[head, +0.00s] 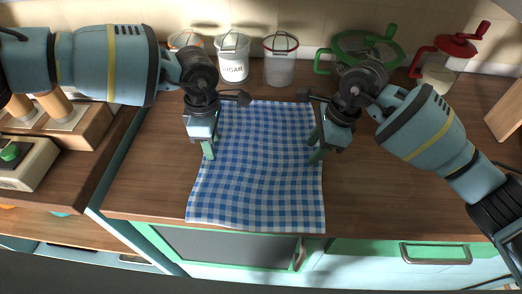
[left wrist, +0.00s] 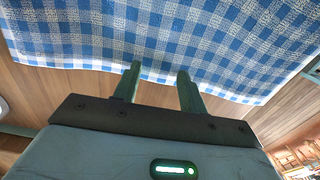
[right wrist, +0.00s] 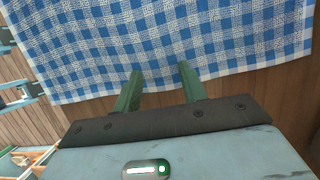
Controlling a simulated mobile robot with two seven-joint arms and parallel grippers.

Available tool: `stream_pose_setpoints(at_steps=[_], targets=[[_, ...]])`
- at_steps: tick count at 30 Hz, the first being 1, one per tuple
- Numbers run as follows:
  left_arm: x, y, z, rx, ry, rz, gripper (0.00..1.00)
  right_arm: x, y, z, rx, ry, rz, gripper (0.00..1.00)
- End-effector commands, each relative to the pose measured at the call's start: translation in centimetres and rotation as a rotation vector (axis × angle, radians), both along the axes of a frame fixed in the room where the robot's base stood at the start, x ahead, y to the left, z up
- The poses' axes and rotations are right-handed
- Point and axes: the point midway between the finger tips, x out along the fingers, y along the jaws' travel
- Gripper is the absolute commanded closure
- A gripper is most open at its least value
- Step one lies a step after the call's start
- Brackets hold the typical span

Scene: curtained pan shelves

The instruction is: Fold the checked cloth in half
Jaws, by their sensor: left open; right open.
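The blue and white checked cloth (head: 262,165) lies spread flat on the wooden counter in the head view, its near edge at the counter's front edge. My left gripper (head: 208,155) is open at the cloth's left edge. In the left wrist view its two fingers (left wrist: 158,78) reach just over the cloth's edge (left wrist: 200,40). My right gripper (head: 316,158) is open at the cloth's right edge. In the right wrist view its fingers (right wrist: 160,75) overlap the cloth's edge (right wrist: 170,35). Neither gripper holds the cloth. Its far corners are partly hidden by my arms.
Behind the cloth stand a sugar canister (head: 233,62), a clear canister with a red rim (head: 280,68), a green-handled device (head: 365,45) and a red-topped jar (head: 446,60). A wooden board (head: 505,110) leans at the right. The counter (head: 400,205) right of the cloth is clear.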

Motion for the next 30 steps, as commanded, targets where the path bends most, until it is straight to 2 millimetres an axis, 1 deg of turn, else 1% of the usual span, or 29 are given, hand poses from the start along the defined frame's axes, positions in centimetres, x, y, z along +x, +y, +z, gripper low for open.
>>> stream_pose_setpoints(at_steps=[1, 20, 21, 30], targets=[[-0.08, 0.01, -0.63, 0.000, 0.008, 0.000, 0.58, -0.08, 0.01, -0.62, 0.000, 0.007, 0.000, 0.58], [-0.15, 0.05, -0.63, 0.002, 0.009, 0.000, 0.99, -0.13, -0.03, -0.64, -0.002, 0.009, 0.000, 0.99], [-0.16, 0.06, -0.64, 0.002, 0.009, 0.000, 1.00, -0.14, -0.04, -0.65, -0.002, 0.009, 0.000, 1.00], [-0.18, 0.08, -0.71, 0.002, 0.010, 0.000, 1.00, -0.15, -0.06, -0.72, -0.003, 0.010, 0.000, 1.00]])
